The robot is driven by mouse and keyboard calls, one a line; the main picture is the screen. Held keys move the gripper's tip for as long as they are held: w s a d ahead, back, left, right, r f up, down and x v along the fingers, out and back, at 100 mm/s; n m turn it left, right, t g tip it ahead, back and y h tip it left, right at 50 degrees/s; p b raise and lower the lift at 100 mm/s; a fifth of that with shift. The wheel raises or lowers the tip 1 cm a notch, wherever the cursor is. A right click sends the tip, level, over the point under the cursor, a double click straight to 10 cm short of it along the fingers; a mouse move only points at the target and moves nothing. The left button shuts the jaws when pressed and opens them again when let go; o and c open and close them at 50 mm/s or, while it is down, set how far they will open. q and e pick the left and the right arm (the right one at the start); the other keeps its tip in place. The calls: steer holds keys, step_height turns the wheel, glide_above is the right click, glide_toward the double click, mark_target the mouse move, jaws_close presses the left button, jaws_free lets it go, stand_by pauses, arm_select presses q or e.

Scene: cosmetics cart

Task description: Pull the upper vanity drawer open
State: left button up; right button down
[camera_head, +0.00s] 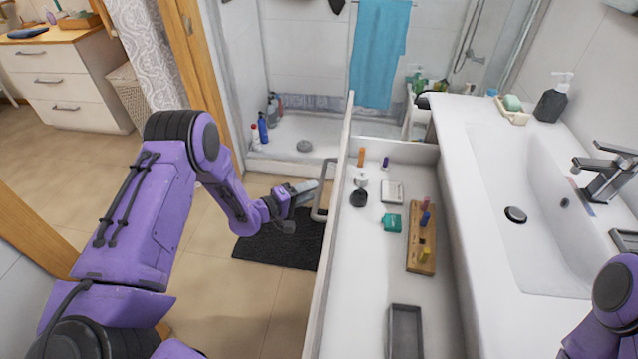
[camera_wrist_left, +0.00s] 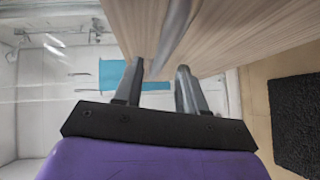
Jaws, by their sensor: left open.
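The upper vanity drawer (camera_head: 347,269) stands pulled out from under the white counter, its inside in view. Its grey bar handle (camera_head: 322,192) is on the outer front face. My left gripper (camera_head: 306,188) is at the handle in the head view, with its fingers apart. In the left wrist view the two fingers (camera_wrist_left: 160,68) are spread. The handle (camera_wrist_left: 175,38) runs ahead of them, across the wood-toned drawer front (camera_wrist_left: 230,30). Whether the fingers touch the handle cannot be told. My right gripper is out of view.
The drawer holds a wooden block (camera_head: 420,240) with coloured sticks, a teal box (camera_head: 391,223) and a grey tray (camera_head: 405,330). The sink (camera_head: 520,180) is at the right. A dark mat (camera_head: 275,245) lies on the floor beside the drawer.

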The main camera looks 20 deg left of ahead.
arm_select(q)
steer(key=p+v, duration=0.1)
steer(key=v, duration=0.5)
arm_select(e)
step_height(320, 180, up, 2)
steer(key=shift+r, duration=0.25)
arm_select(q)
steer(key=s+f+m+g+y, duration=0.2)
steer(key=s+f+g+y, duration=0.3)
steer(key=s+f+y, duration=0.55)
steer(key=s+d+f+m+g+b, duration=0.1)
steer(key=s+f+g, duration=0.1)
steer(key=s, duration=0.9)
steer(key=s+d+f+g+b, duration=0.1)
steer(key=s+g, duration=0.3)
steer(key=s, duration=0.7)
steer(key=shift+s+f+m+y, duration=0.25)
steer(key=shift+f+m+y, duration=0.2)
steer(key=shift+f, duration=0.1)
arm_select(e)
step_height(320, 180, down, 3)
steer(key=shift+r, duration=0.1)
